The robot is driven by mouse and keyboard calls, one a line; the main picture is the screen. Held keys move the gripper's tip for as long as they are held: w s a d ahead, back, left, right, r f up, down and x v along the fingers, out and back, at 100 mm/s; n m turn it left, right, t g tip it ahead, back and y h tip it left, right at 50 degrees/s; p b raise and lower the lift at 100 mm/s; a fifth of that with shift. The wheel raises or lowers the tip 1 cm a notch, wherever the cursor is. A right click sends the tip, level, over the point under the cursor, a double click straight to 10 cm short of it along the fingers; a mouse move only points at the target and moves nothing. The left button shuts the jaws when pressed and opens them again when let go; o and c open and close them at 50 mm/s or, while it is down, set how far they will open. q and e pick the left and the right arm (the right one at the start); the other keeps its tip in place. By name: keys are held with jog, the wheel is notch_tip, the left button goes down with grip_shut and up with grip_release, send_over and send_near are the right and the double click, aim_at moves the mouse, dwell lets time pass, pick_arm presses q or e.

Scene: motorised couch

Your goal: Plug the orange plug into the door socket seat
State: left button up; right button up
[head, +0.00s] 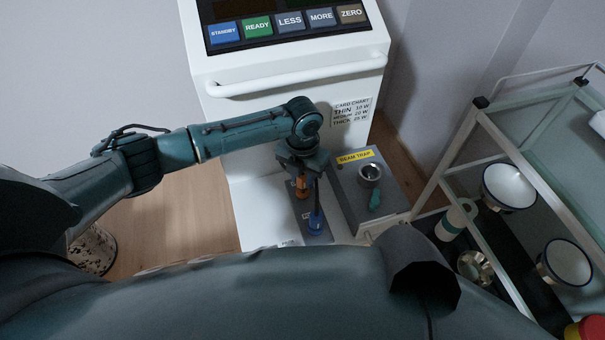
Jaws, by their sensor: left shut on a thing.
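My left gripper (304,164) points down over a narrow grey panel (318,238) on the low front ledge of the white machine. It is shut on the orange plug (302,188), which shows just under the jaws. A blue plug (316,222) stands upright on the panel, nearer to me, with a dark lead running up from it. I cannot pick out the door socket seat for certain; the gripper and plug cover part of the panel, and its labels are too small to read. I cannot tell whether the orange plug touches the panel. My right gripper is not in view.
Right of the panel is a grey box (350,190) labelled BEAM TRAP, with a round metal port (369,173) and a teal piece (375,201). A white handle bar (295,76) crosses the machine above. A trolley (450,165) with enamel bowls (509,187) stands at right.

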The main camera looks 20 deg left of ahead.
pick_arm(q)
jog(key=shift+f+b, duration=0.4)
jog(key=shift+f, duration=0.4)
jog(key=o, duration=1.1)
jog(key=shift+c, duration=0.2)
jog(key=shift+r, duration=0.15)
notch_tip(320, 180, up, 7)
jog(key=shift+r+p, duration=0.2)
jog(key=shift+p, duration=0.3)
